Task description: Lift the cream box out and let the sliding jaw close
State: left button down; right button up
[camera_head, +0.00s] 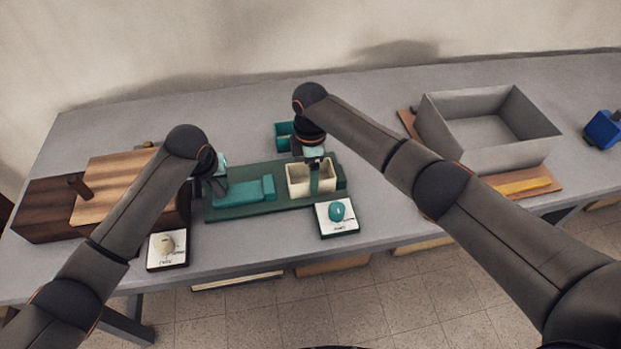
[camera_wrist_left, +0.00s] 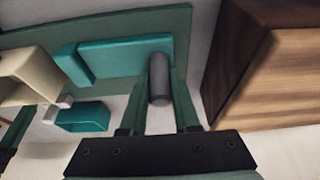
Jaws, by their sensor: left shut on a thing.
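The cream box (camera_head: 299,188) is open-topped and sits at the right end of the dark green base (camera_head: 240,209). The teal sliding jaw (camera_head: 240,193) lies left of it on the base, with a narrow gap between them. The cream box also shows at the left edge of the left wrist view (camera_wrist_left: 32,70). My left gripper (camera_head: 212,188) is shut on the grey upright handle (camera_wrist_left: 159,80) at the jaw's left end. My right gripper (camera_head: 315,180) is at the cream box, a green finger over its near side; whether it grips the wall is unclear.
A wooden box (camera_head: 45,208) stands left of the base. A teal container (camera_head: 283,137) is behind the base. A large grey bin (camera_head: 483,157) stands right.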

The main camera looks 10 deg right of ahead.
pick_arm(q)
jog(key=shift+w+a, duration=0.1)
jog(key=shift+a, duration=0.1)
pick_arm(e)
jog(key=c, duration=0.7)
jog(key=shift+o, duration=0.2)
notch_tip(320, 180, up, 15)
pick_arm(q)
jog(key=shift+d, duration=0.1)
pick_arm(e)
jog(key=shift+r, duration=0.1)
pick_arm(q)
jog(key=shift+d+p, duration=0.55)
jog(key=shift+d, duration=1.7)
pick_arm(e)
jog(key=shift+r, duration=0.45)
pick_arm(q)
jog(key=shift+c, duration=2)
grip_release()
jog(key=shift+d, duration=0.1)
jog(key=shift+r, duration=0.1)
pick_arm(e)
jog(key=shift+r, duration=0.1)
